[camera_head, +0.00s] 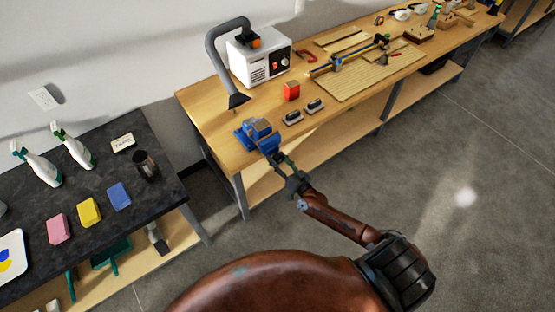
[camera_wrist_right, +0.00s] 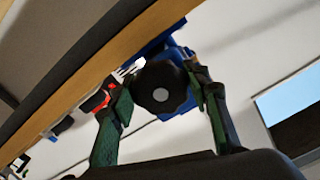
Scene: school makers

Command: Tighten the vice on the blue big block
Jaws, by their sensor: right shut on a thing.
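The blue vice (camera_head: 244,139) is at the near left corner of the wooden workbench. A blue shape (camera_head: 259,126) stands up on it; I cannot tell where vice ends and block begins. In the right wrist view, the vice's round black knob (camera_wrist_right: 160,88) with a light centre faces me. My right gripper (camera_head: 277,158) reaches the vice from the front edge of the bench. Its green fingers (camera_wrist_right: 163,95) are on either side of the knob, shut on it. Blue vice parts (camera_wrist_right: 180,58) show behind the knob. My left gripper is not in view.
On the wooden workbench (camera_head: 215,115), a white machine (camera_head: 258,62) with a grey hose stands behind the vice. A dark table (camera_head: 95,190) with sponges and spray bottles stands at left.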

